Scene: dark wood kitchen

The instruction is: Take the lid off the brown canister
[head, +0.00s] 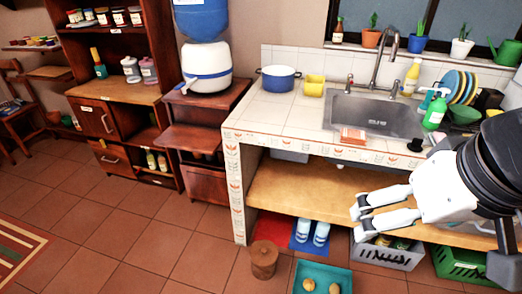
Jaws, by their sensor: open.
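The brown canister (263,265) stands upright on the tiled floor at the lower middle, in front of the counter's left part. Its brown lid (264,247) sits on top, with a small knob in the middle. My gripper (357,223) reaches in from the right, with its fingers pointing left. It is open, with a gap between the two fingers and nothing held. In the picture it is above and to the right of the canister, clearly apart from it.
A teal tray (323,271) with round tan items lies right of the canister. Behind are a red and blue mat (273,230) and light blue bottles (320,233). A grey crate (385,256) and a green crate (461,262) stand right. Floor left of the canister is clear.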

